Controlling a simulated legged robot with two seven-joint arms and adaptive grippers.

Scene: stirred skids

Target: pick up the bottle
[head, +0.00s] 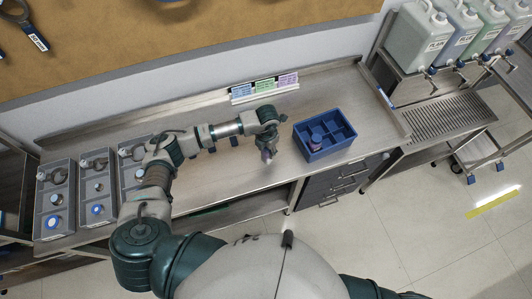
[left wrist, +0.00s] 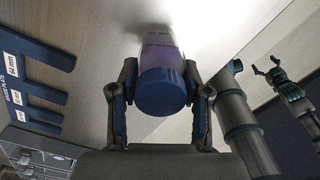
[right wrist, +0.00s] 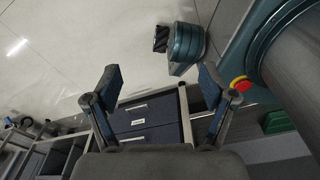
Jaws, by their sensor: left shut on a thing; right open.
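My left gripper (head: 268,146) is over the bench, left of the blue divided crate (head: 341,152). In the left wrist view the left gripper (left wrist: 160,98) is shut on a bottle (left wrist: 160,93) with a wide blue cap and a pale purple body. The cap faces the camera and lies between the two fingers. In the head view only a small purple part of the bottle (head: 266,156) shows below the fingers. I cannot tell whether it touches the bench top. My right gripper (right wrist: 160,82) is open and empty, in front of drawers and floor.
Several grey trays (head: 53,170) with parts stand at the left. Colored label cards (head: 264,86) stand at the back. Large jugs (head: 418,35) stand at the right. The bench right of the trays is mostly clear.

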